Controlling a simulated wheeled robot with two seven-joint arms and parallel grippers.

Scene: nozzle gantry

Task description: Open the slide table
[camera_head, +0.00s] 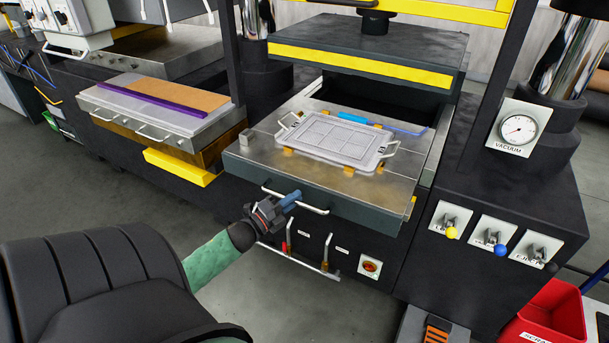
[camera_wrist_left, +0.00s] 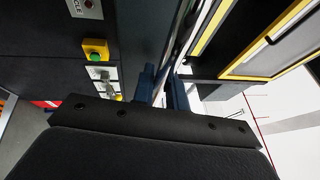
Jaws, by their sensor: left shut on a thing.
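The slide table (camera_head: 257,160) has a metal top and a dark front face, and it juts out toward me from under the press in the head view. A bar handle (camera_head: 317,209) runs across its front. My left gripper (camera_head: 292,197) is at the handle's left part, shut on it, and its fingers hide some of the bar. In the left wrist view, the two dark fingers of my left gripper (camera_wrist_left: 165,88) stand close together with the pale bar between them. My right gripper is in neither view.
A light tray (camera_head: 335,138) with two side handles lies on the slide table. The press plate (camera_head: 370,57) with a yellow stripe hangs above the table's back. A lower rail (camera_head: 300,262) and levers sit below. A red bin (camera_head: 550,315) stands at right.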

